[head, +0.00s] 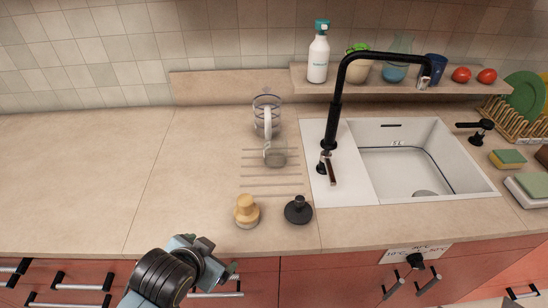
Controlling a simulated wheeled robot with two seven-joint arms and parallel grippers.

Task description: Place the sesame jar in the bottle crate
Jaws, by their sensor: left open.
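I cannot make out a sesame jar or a bottle crate in the head view. My left gripper (221,262) is at the bottom, left of centre, over the front edge of the counter and the red drawers. It is open, and nothing shows between its fingers. My right gripper is not in view.
Behind are a clear mug (274,153) and a wire holder (267,104). The black faucet (337,115) rises beside the sink (470,180). The left counter (90,180) is clear.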

